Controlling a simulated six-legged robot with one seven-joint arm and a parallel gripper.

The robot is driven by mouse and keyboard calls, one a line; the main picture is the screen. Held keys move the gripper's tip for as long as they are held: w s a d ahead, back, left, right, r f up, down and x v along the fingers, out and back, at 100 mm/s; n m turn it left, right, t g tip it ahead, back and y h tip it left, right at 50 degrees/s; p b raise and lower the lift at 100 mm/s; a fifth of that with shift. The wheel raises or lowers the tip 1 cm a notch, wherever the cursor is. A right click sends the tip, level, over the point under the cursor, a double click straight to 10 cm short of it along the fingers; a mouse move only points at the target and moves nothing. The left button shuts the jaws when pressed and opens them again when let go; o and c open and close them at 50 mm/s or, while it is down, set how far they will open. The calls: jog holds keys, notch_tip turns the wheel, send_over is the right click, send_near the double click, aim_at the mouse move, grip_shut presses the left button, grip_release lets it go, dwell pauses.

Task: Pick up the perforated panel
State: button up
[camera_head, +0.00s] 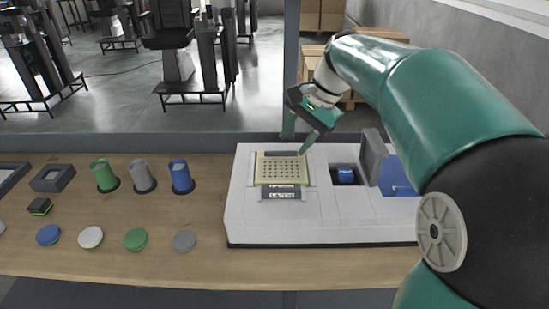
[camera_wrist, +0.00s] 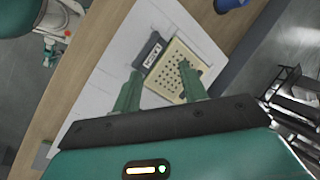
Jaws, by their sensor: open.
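The perforated panel (camera_head: 281,170) is a beige square plate with rows of dark holes. It lies in the left part of a white block-shaped fixture (camera_head: 265,224), above a dark label plate (camera_head: 282,193). In the wrist view the panel (camera_wrist: 166,79) shows just past my fingertips, partly covered by one finger. My gripper (camera_head: 299,142) has green fingers and is open above the panel's back right edge. I cannot tell whether a finger touches the panel.
The fixture also has a recess with a blue block (camera_head: 346,174), an upright grey plate (camera_head: 373,156) and a blue area (camera_head: 394,178). Green, grey and blue cylinders (camera_head: 141,176) and several coloured discs (camera_head: 136,239) stand on the wooden table to the left.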

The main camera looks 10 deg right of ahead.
jog(key=w+d+f+m+g+y, duration=0.1)
jog(key=w+d+f+m+y, duration=0.1)
jog(key=w, duration=0.4)
jog(key=w+d+f+m+y, duration=0.1)
jog(key=w+d+m+y, duration=0.15)
jog(key=w, duration=0.35)
jog(key=m+y, duration=0.3)
jog(key=m, duration=0.1)
send_near(279, 152)
jog(key=shift+w+a+f+g, duration=0.15)
jog(key=shift+w+a+f, duration=0.1)
jog(key=shift+a, duration=0.25)
jog(key=shift+w+a+f+g, duration=0.15)
jog(key=shift+w+a, duration=0.05)
jog(key=shift+a, duration=0.35)
jog(key=x, duration=0.5)
jog(key=shift+s+a+f, duration=0.15)
jog(key=shift+a+f, duration=0.05)
jog(key=shift+f, duration=0.15)
grip_shut()
